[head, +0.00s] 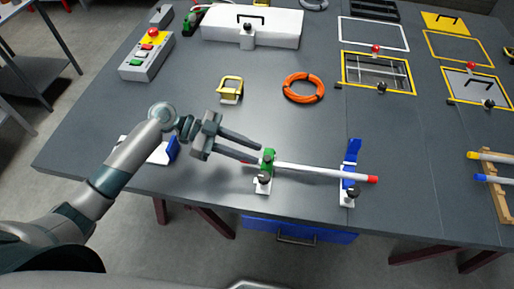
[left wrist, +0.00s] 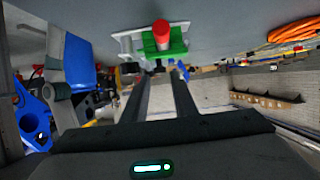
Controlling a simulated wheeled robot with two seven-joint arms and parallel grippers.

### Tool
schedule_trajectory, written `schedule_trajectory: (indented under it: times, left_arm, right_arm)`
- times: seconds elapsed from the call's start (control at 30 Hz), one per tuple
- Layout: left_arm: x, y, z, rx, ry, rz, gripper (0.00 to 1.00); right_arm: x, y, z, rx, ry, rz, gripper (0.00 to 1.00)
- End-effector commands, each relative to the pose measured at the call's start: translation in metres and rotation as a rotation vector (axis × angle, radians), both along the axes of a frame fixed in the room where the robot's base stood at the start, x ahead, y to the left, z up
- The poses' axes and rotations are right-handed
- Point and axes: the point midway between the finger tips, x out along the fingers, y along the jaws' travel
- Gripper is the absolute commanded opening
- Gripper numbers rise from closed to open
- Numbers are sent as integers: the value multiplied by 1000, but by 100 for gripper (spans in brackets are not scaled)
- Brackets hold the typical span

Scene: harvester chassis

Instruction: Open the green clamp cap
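The green clamp (head: 268,157) stands near the table's front edge, its green cap down over a white rod (head: 315,171) with red ends. In the left wrist view the green clamp (left wrist: 177,42) is ahead of the fingers, with the rod's red end (left wrist: 162,32) towards the camera. The blue clamp (head: 350,175) holds the rod's other part, and its blue cap (head: 353,149) stands raised. My left gripper (head: 259,154) is open and empty, its fingertips just left of the green clamp; whether they touch it I cannot tell. My right gripper is not in view.
An orange cable ring (head: 303,87) and a yellow-handled block (head: 230,89) lie behind the clamps. A button box (head: 147,54) and a white case (head: 252,28) stand further back. A wooden rack (head: 494,187) is at the right. The table between is clear.

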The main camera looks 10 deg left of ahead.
Motion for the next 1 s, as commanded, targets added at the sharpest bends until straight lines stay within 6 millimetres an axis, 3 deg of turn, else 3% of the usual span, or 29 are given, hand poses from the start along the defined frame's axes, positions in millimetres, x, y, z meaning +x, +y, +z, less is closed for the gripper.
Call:
schedule_trajectory:
  times: [0.2,0.6,0.73,1.0]
  left_arm:
    - [0,-20,-7,-2,1,-1,26]
    - [0,-24,-11,0,0,0,26]
    - [0,-24,-11,0,0,0,0]
    - [1,-24,-10,0,8,0,0]
  right_arm:
    - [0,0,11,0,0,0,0]
    - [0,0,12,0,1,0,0]
    - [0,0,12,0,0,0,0]
    - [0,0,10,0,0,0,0]
